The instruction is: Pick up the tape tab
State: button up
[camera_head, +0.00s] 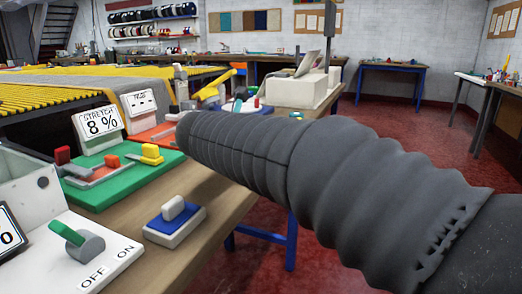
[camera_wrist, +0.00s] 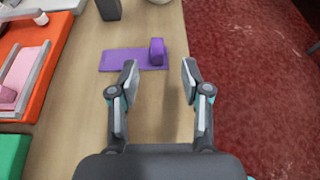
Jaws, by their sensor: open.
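A small upright purple tab (camera_wrist: 157,52), which looks like the tape tab, stands at the right end of a flat purple strip (camera_wrist: 122,60) on the wooden bench. My gripper (camera_wrist: 160,68) is open and empty in the wrist view. Its two fingers are spread wide, and the tab shows between and beyond the fingertips, apart from them. In the head view my dark ribbed arm crosses the bench and hides the purple tab and most of the gripper.
In the wrist view an orange tray (camera_wrist: 50,58) and a green board (camera_wrist: 12,155) lie left of bare bench. Red floor (camera_wrist: 250,80) is beyond the bench edge on the right. A blue-and-white switch block (camera_head: 174,222) and a stretch sign (camera_head: 99,126) stand on the bench.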

jog(key=shift+x, duration=4.1)
jog(key=shift+a+f, duration=0.15)
jog(key=shift+a, duration=0.05)
grip_shut()
